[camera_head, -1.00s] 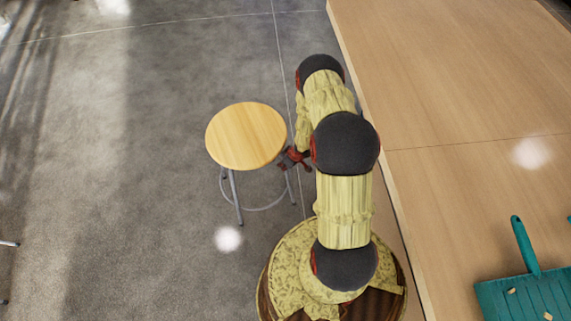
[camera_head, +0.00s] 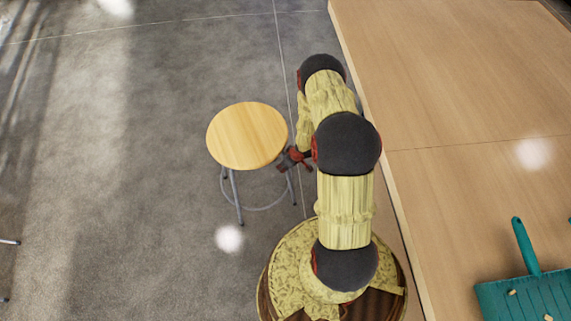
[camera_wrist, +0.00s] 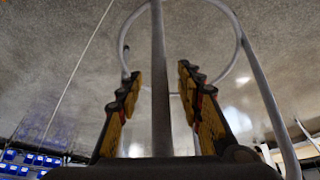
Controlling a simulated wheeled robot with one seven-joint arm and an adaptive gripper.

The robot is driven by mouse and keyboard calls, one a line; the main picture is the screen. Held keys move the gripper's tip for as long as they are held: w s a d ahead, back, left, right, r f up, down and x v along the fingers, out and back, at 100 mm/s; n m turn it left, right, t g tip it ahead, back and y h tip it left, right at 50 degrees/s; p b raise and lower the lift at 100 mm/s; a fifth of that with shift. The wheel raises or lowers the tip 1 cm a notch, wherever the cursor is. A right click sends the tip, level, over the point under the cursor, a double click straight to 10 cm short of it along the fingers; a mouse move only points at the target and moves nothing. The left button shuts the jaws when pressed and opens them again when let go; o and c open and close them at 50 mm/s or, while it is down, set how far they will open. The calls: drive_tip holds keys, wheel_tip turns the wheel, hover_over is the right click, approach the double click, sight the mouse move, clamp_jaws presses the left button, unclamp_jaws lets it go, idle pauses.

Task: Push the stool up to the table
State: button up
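The stool (camera_head: 246,135) has a round light-wood seat, grey metal legs and a ring low around them. It stands upright on the floor, left of the table (camera_head: 440,90), with a clear gap between them. My gripper (camera_head: 288,161) is low at the stool's right side, below seat height and partly hidden by my arm. In the wrist view my gripper (camera_wrist: 160,82) has its two fingers apart, one on each side of a metal stool leg (camera_wrist: 159,45). Gaps show between the leg and both fingers. The curved ring of the stool (camera_wrist: 240,25) shows beyond the fingers.
My arm stands between the stool and the table's left edge. A teal dustpan-like object (camera_head: 525,295) with small bits on it lies on the table at the lower right. The floor (camera_head: 110,170) left of the stool is clear.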

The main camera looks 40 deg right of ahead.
drive_tip(key=v, duration=1.2)
